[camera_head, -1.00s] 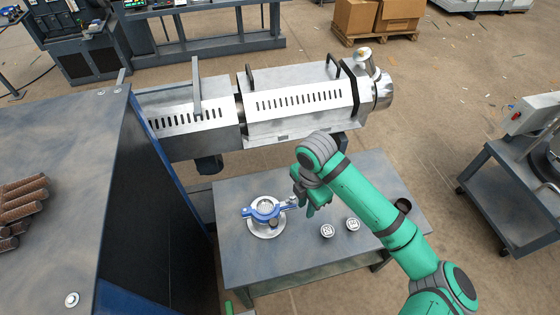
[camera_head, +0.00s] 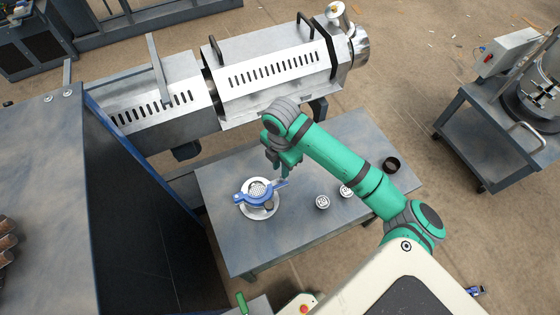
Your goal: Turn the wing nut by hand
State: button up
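A blue clamp (camera_head: 245,201) sits around a round metal part with a perforated face (camera_head: 258,189) on the grey table. The clamp's right end (camera_head: 281,184) reaches toward my gripper; the wing nut is too small to make out clearly there.
Two small round metal parts (camera_head: 323,202) (camera_head: 346,191) stand on the table (camera_head: 235,245) to the right of the clamp. A dark ring (camera_head: 391,164) lies near the right edge. The extruder barrel (camera_head: 270,75) runs behind the table. A dark cabinet (camera_head: 130,200) stands to the left.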

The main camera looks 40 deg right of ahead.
jog(key=f, duration=0.2)
jog(key=shift+s+d+f, duration=0.1)
jog(key=shift+s+f, duration=0.15)
jog(key=shift+f, duration=0.35)
jog(key=shift+f, duration=0.15)
grip_shut()
